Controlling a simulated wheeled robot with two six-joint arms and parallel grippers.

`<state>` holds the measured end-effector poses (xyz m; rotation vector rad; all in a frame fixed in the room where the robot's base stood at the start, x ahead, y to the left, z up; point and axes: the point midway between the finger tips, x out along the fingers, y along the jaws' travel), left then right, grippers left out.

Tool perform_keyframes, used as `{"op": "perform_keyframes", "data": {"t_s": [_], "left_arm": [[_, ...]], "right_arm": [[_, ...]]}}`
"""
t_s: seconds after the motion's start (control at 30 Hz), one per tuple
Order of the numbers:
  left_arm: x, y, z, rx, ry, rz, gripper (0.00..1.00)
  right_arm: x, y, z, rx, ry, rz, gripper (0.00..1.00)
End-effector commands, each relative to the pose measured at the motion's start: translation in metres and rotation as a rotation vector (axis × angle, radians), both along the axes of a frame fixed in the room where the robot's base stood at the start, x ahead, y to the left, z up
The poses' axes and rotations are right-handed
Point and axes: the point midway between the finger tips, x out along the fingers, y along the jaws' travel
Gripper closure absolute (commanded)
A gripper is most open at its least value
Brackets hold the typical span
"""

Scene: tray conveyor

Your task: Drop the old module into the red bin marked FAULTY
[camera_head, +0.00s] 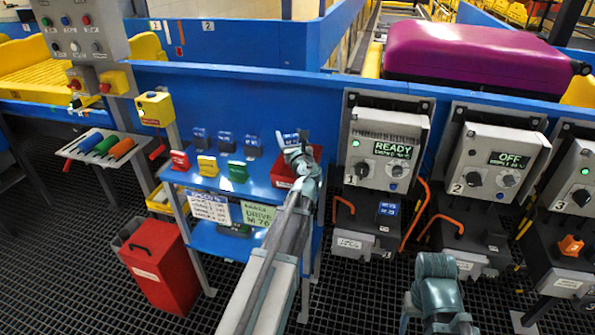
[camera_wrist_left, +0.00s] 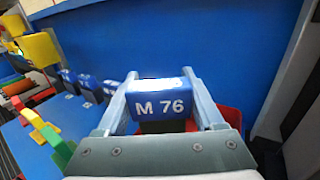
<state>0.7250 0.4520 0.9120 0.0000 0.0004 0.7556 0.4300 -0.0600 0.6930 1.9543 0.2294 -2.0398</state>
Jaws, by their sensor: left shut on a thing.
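My left gripper (camera_head: 298,153) is shut on a blue module, of which a little shows in the head view (camera_head: 290,138). In the left wrist view the module (camera_wrist_left: 162,103) sits between the two fingers (camera_wrist_left: 160,95) and reads M 76. The gripper holds it over or close to a small red bin (camera_head: 281,182) at the shelf's right end. Red bin edges also show around the gripper in the left wrist view (camera_wrist_left: 231,117). The arm hides part of this bin, and no FAULTY mark is readable. My right arm shows at the lower right; its fingers cannot be made out.
Several blue modules (camera_head: 226,142) stand at the back of the blue shelf (camera_head: 262,188), behind red, yellow and green blocks. A tall red container (camera_head: 155,265) with an unreadable label stands on the floor. Station 1 (camera_head: 387,148) reads READY and has a blue module (camera_head: 388,209) below it.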

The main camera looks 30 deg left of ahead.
Motion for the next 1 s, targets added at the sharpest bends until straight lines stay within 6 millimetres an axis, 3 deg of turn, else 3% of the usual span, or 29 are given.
{"op": "perform_keyframes", "data": {"t_s": [0.13, 0.17, 0.3, 0.67, 1.0], "left_arm": [[0.000, 0.000, 0.001, 0.000, 0.000, 0.000, 0.87], [0.000, 0.000, 0.001, 0.000, 0.000, 0.000, 0.25], [0.000, 0.000, 0.001, 0.000, 0.000, 0.000, 0.00], [-0.007, -0.007, 0.001, 0.000, 0.000, -0.002, 0.00], [-0.060, -0.055, 0.001, 0.000, 0.000, -0.003, 0.00]], "right_arm": [[0.000, 0.000, 0.001, 0.000, 0.000, 0.000, 0.38], [0.000, 0.000, 0.001, 0.000, 0.000, 0.000, 0.38], [0.000, 0.000, 0.001, 0.000, 0.000, 0.000, 0.38], [0.000, 0.000, 0.001, 0.000, 0.000, 0.000, 0.38], [0.000, 0.000, 0.001, 0.000, 0.000, 0.000, 0.38]]}}
